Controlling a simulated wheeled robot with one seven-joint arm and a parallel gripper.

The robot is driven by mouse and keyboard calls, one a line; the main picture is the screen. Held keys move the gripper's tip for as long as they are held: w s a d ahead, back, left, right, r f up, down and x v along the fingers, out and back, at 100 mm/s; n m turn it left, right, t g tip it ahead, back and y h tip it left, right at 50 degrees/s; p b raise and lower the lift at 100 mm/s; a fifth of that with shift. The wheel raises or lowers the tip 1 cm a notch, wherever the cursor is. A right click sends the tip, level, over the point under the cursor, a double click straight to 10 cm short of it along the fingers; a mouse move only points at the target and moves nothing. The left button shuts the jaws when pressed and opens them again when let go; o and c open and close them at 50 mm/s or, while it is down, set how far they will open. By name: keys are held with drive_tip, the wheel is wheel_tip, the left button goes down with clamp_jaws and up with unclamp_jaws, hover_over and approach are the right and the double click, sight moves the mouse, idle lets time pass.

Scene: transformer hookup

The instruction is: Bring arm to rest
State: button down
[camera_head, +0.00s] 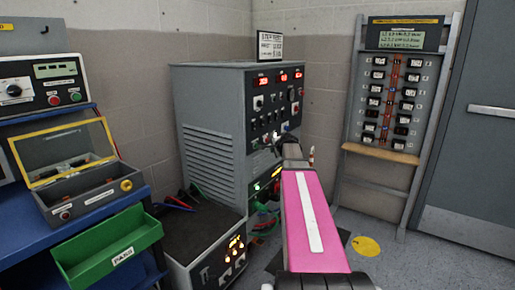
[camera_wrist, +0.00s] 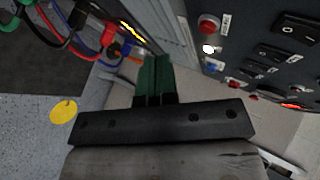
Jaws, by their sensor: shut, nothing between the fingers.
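My arm, with a pink link, reaches forward in the head view to the front of a grey control cabinet (camera_head: 215,118). My gripper (camera_wrist: 154,80) shows in the wrist view as two dark green fingers side by side, shut with nothing between them. In the head view the fingers are hard to make out against the cabinet. The cabinet's panel (camera_wrist: 262,60), with switches and a red button (camera_wrist: 208,25), is to the right of the fingers in the wrist view. The fingers appear apart from the panel.
Red, blue, green and black cables (camera_wrist: 75,25) hang left of my gripper. A switch board (camera_head: 392,100) and door stand right. A yellow floor disc (camera_head: 366,246) lies on open floor.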

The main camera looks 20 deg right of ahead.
drive_tip(key=shift+a, duration=0.1)
drive_tip(key=s+a+f+n+g, duration=0.8)
drive_tip(key=s+a+f+n, duration=0.3)
drive_tip(key=s+a+f, duration=0.95)
drive_tip(key=s+a+f+n+g, duration=0.1)
drive_tip(key=s+a+f+n, duration=0.1)
drive_tip(key=s, duration=0.3)
drive_tip(key=s+a+f+n+g, duration=0.2)
drive_tip(key=s+a+n, duration=0.1)
drive_tip(key=s, duration=0.3)
drive_tip(key=shift+g+h, duration=0.3)
drive_tip(key=shift+h, duration=0.1)
drive_tip(key=shift+f, duration=0.1)
idle(0.4)
